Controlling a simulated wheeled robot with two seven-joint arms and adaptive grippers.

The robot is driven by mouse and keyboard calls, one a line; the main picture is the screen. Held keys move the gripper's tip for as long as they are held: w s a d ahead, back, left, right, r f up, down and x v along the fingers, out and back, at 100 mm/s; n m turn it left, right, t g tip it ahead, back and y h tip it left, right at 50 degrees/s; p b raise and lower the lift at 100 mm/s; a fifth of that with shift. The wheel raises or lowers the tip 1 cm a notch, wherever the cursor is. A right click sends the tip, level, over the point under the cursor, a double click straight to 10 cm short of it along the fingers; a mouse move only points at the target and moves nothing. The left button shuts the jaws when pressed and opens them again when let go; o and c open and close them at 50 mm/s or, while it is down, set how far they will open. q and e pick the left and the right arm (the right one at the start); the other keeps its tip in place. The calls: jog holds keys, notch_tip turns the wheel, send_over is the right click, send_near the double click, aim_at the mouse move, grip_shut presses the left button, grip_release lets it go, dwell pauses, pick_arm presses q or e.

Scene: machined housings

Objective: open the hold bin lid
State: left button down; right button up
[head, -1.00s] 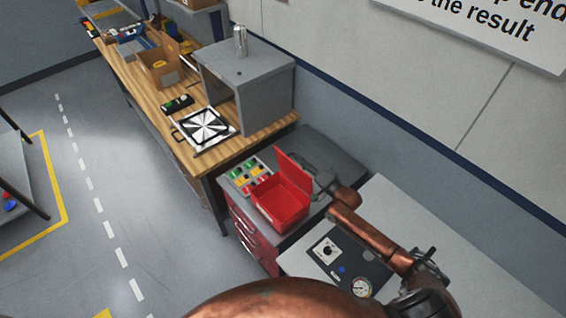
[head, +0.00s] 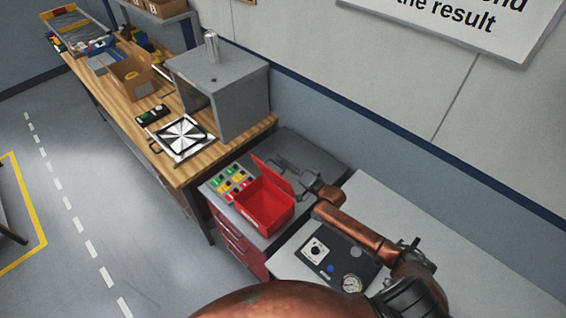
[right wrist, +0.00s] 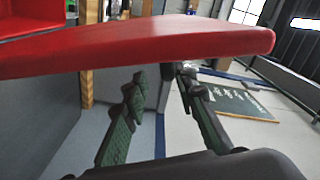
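The hold bin (head: 264,214) is a red box on the grey top of a red drawer unit, in the middle of the head view. Its red lid (head: 273,176) stands up from the bin's back right side, and the inside shows. My right gripper (head: 284,168) is behind the lid, on the side away from the opening, partly hidden by it. In the right wrist view the lid (right wrist: 150,46) crosses the top as a broad red band. The two fingers (right wrist: 163,76) stand apart below it with nothing between them. Whether they touch the lid is unclear. My left gripper is not in view.
A tray of coloured parts (head: 232,181) sits beside the bin. A wooden bench (head: 188,172) with a grey box-shaped housing (head: 238,100) stands behind left. A pale worktop with a dark gauge panel (head: 335,262) lies at right, under my right arm. The floor at left is open.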

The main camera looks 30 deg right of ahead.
notch_tip(320, 180, up, 10)
dwell(0.6)
dwell(0.4)
